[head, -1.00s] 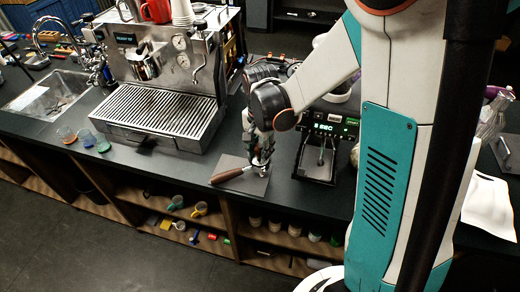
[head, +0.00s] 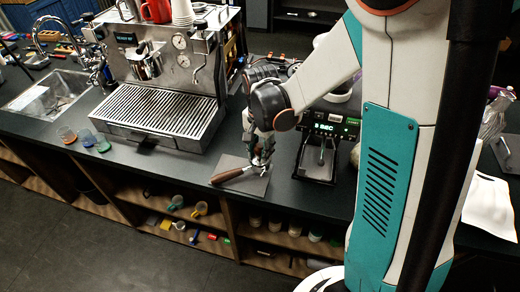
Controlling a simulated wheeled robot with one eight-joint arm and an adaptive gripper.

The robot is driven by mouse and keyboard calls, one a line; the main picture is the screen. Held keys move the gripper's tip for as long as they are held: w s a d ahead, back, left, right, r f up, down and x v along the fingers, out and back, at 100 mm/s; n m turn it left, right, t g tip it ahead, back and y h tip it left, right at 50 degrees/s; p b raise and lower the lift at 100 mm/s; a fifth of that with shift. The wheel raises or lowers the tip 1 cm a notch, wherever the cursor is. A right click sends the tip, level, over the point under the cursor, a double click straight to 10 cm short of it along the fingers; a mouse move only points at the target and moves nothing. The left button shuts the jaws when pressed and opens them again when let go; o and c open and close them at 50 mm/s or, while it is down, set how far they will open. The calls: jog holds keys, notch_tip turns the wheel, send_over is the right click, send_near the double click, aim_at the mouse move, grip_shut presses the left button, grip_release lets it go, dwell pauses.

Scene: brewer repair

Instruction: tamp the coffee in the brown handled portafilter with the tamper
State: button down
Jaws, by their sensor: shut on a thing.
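The brown handled portafilter (head: 230,175) lies on a grey mat (head: 251,186) on the dark counter, its handle pointing to the lower left. My gripper (head: 262,160) is over the portafilter's basket end, fingers pointing down. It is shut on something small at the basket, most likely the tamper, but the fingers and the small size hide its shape. The coffee in the basket cannot be seen. I cannot tell whether the held thing touches the coffee.
An espresso machine (head: 165,85) stands left of the mat. A grinder with a lit display (head: 322,140) stands close on the right. Small coloured cups (head: 86,138) sit by the sink (head: 48,95). The counter between espresso machine and mat is clear.

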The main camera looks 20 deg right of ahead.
jog(key=shift+r+p, duration=2.6)
jog(key=shift+r, duration=1.4)
